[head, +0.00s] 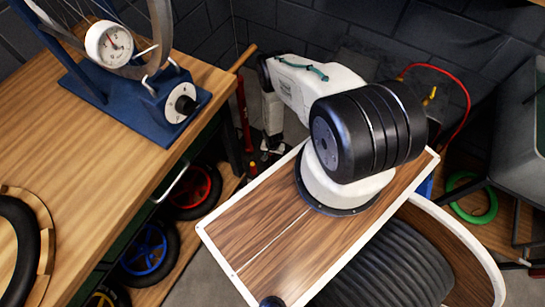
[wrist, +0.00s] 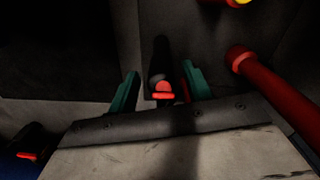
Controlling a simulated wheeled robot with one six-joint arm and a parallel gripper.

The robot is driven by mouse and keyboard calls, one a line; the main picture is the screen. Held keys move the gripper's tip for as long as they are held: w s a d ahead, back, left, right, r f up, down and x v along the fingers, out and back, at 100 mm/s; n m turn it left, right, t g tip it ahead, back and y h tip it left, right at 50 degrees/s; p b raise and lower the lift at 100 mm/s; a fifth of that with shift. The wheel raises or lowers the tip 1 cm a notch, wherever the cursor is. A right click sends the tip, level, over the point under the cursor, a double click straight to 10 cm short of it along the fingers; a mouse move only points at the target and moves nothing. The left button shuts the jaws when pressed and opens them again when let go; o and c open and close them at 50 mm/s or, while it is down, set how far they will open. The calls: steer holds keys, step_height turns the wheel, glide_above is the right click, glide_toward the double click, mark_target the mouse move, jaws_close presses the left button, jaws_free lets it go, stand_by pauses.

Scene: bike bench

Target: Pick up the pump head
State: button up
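The pump head (wrist: 161,72) is a dark, narrow piece with a red lever or collar at its near end. In the wrist view it lies between the two green fingers of my gripper (wrist: 160,68). The fingers are spread, with a dark gap visible on each side of the pump head, so neither seems to touch it. A dark strip with screws hides the finger roots. In the head view my arm reaches down behind the wood-topped surface, and my gripper and the pump head cannot be made out clearly there.
A red tube (wrist: 275,88) lies close right of the fingers. In the head view a red upright pump (head: 243,115) stands by the wooden bench (head: 95,150). A blue wheel stand (head: 150,105) is on the bench. Small wheels (head: 193,190) sit below it. A grey bin (head: 510,135) is at right.

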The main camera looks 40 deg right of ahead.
mark_target(273, 156)
steer(key=c, duration=0.9)
steer(key=shift+r, duration=0.1)
steer(key=shift+r, duration=0.4)
steer(key=r, duration=0.2)
steer(key=shift+s+a+r, duration=0.1)
steer(key=shift+s+r, duration=0.2)
steer(key=shift+s, duration=0.1)
steer(key=s+a, duration=0.2)
steer(key=s, duration=0.2)
steer(key=s+a+r, duration=0.1)
steer(key=s, duration=0.4)
steer(key=s+a, duration=0.2)
steer(key=s, duration=0.3)
steer(key=shift+a+r, duration=0.15)
steer(key=shift+a, duration=0.15)
